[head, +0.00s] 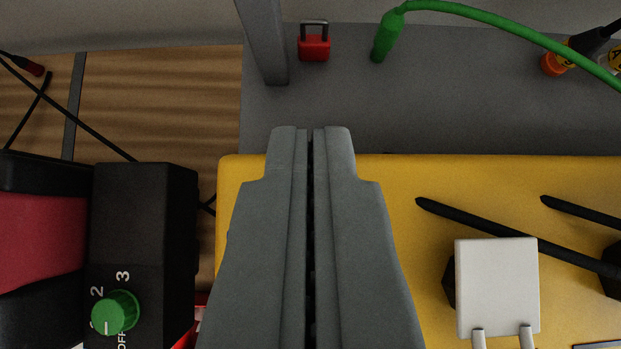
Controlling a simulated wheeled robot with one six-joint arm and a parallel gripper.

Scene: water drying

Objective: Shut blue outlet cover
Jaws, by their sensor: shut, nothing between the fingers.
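My gripper (311,140) points away from the camera in the middle of the head view. Its two grey fingers are shut together with only a thin dark line between them, and nothing is held. It hides part of the yellow surface beneath it. No blue outlet cover shows in this view. A white square plate (497,286) with two prongs at its lower edge sits at the lower right, over a dark part on the yellow surface. I cannot tell whether it is an outlet cover.
A yellow panel (400,270) carries black rods (480,221). A black box with a green knob (116,312) stands at left. Beyond are a grey post (263,40), a red padlock (314,47), a green plug and cable (384,40), and an orange connector (553,64).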

